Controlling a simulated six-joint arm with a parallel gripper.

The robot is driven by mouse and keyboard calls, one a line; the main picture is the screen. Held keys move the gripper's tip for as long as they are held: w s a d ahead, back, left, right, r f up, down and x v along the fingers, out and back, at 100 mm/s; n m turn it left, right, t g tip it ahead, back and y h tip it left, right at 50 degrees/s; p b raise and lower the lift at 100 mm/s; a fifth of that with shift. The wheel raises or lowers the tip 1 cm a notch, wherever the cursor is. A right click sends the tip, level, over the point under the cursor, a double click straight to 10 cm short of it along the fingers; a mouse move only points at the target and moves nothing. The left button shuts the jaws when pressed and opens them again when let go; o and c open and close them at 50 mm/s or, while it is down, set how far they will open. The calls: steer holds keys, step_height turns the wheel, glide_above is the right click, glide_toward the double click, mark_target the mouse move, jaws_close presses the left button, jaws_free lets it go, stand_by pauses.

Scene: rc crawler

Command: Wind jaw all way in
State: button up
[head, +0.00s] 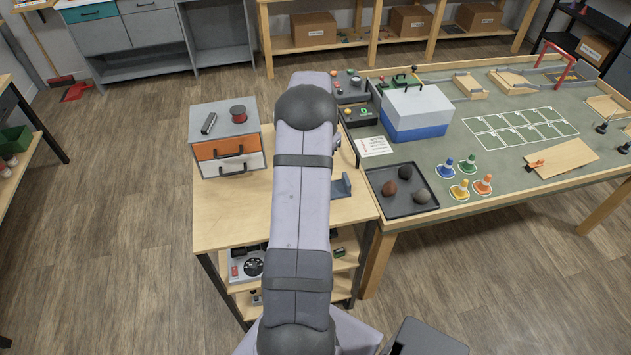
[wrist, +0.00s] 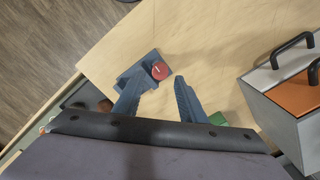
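A small blue-grey vise (wrist: 135,70) sits on the wooden bench top (wrist: 215,45) in the wrist view. A round red knob (wrist: 160,70) with a white mark shows at its right side. My gripper (wrist: 165,82) is open, with its two fingers apart just below the knob in the picture and nothing between them. I cannot tell whether the left finger touches the vise. The vise also shows in part in the head view (head: 343,186), right of my arm. The fingers are hidden there, and how far the jaw is wound in cannot be made out.
A drawer box (head: 226,140) with orange and white fronts stands on the bench left of my arm. A small green thing (wrist: 217,118) lies by the right finger. A green-topped table (head: 480,195) with a black tray of stones (head: 402,189) adjoins on the right.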

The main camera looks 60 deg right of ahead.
steer(key=shift+f+b, duration=1.1)
steer(key=shift+f, duration=0.95)
steer(key=c, duration=0.9)
steer(key=shift+m+p, duration=0.3)
steer(key=shift+m, duration=1.2)
steer(key=shift+m, duration=1.5)
